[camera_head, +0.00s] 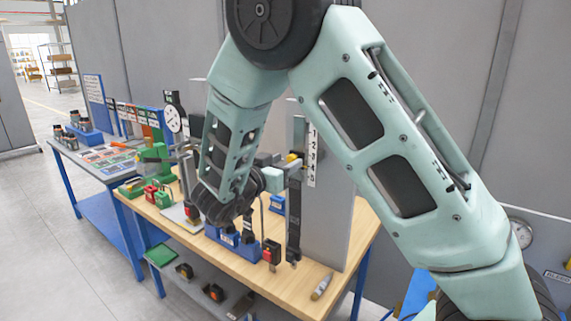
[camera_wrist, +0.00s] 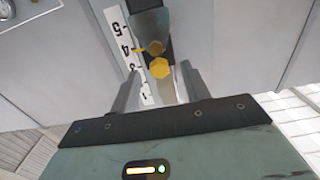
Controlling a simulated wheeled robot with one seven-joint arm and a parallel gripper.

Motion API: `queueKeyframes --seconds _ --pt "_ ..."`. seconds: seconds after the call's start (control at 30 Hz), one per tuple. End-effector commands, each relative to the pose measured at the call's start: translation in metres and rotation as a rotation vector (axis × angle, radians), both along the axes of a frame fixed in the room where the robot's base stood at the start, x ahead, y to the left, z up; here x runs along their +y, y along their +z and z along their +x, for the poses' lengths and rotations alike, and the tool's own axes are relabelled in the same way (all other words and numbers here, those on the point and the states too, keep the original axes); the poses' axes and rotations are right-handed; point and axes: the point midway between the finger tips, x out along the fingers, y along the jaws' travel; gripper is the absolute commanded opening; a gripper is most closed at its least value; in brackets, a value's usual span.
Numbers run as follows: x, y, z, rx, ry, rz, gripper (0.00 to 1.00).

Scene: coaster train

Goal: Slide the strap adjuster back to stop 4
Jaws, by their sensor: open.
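The strap adjuster shows in the wrist view as a dark slider with a yellow knob (camera_wrist: 159,69) and a small yellow pointer (camera_wrist: 140,49). The pointer lies near the 4 on the white number strip (camera_wrist: 125,45); the oblique view makes the exact stop hard to read. In the head view the number strip (camera_head: 313,155) runs from 1 at the top to 5 at the bottom, beside a dark strap (camera_head: 293,220) on an upright panel. My gripper (camera_wrist: 160,88) is open, its fingers on either side of the knob's line; contact cannot be told. My arm partly hides the adjuster in the head view.
The wooden bench (camera_head: 300,283) holds blue blocks, a red-and-black fitting (camera_head: 271,253) and a marker-like tool (camera_head: 321,287). Green and red parts (camera_head: 151,195) stand at its left. A second blue table (camera_head: 90,150) stands farther left. Grey wall panels close off the back.

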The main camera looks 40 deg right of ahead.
Motion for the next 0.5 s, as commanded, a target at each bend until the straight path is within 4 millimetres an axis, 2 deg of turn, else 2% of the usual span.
queueKeyframes --seconds 0.5 --pt "0.108 -0.005 -0.039 -0.001 0.005 0.003 0.46"
